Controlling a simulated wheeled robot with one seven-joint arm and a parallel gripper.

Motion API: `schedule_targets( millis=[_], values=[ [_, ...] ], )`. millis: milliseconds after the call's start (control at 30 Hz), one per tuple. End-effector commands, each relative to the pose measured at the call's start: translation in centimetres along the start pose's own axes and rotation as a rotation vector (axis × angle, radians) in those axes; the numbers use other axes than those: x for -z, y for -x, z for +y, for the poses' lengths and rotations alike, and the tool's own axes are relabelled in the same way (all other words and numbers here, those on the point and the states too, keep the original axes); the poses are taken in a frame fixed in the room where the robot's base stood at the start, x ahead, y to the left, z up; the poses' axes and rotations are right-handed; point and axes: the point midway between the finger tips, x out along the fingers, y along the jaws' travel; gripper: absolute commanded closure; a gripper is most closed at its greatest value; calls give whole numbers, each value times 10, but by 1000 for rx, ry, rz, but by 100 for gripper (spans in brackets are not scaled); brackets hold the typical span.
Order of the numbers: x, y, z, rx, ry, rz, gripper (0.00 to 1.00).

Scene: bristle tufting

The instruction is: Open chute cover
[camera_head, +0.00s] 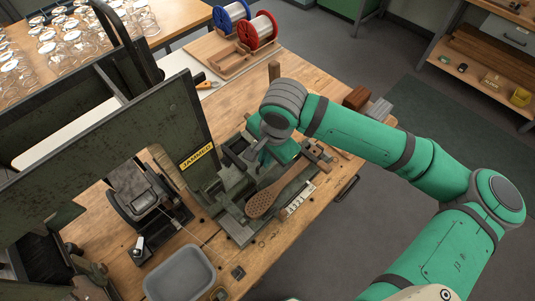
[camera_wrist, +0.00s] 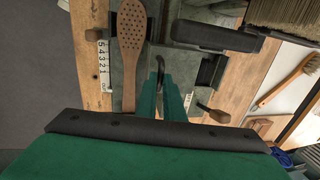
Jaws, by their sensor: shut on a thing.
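My gripper (camera_wrist: 168,95) reaches down into the bench-top machine (camera_head: 235,180). Its green fingers are close together in the wrist view, at a thin dark curved piece (camera_wrist: 160,66) that looks like a handle. The fingers hide most of it, and I cannot tell for sure that it belongs to the chute cover. In the head view my wrist hides the fingertips. A dark green upright panel (camera_head: 115,150) with a yellow "JAMMED" label (camera_head: 197,156) stands left of my gripper. I cannot make out a separate open chute.
A perforated wooden paddle (camera_head: 265,203) lies beside my gripper, also in the wrist view (camera_wrist: 131,30), next to a numbered scale (camera_head: 298,199). A grey bin (camera_head: 180,275) sits at the front. Wire spools (camera_head: 262,25) and glass jars (camera_head: 75,40) stand behind.

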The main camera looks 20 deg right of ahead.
Motion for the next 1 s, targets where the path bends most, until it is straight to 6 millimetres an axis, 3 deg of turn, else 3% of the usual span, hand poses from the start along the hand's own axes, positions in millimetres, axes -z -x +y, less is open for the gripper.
schedule_targets(
  millis=[133, 233, 667, 1000],
  values=[
    [-1, 0, -1, 2, 2, -1, 100],
    [-1, 0, -1, 2, 2, -1, 73],
    [0, 9, 0, 1, -2, 0, 73],
    [1, 68, 0, 3, -2, 2, 73]
  ],
)
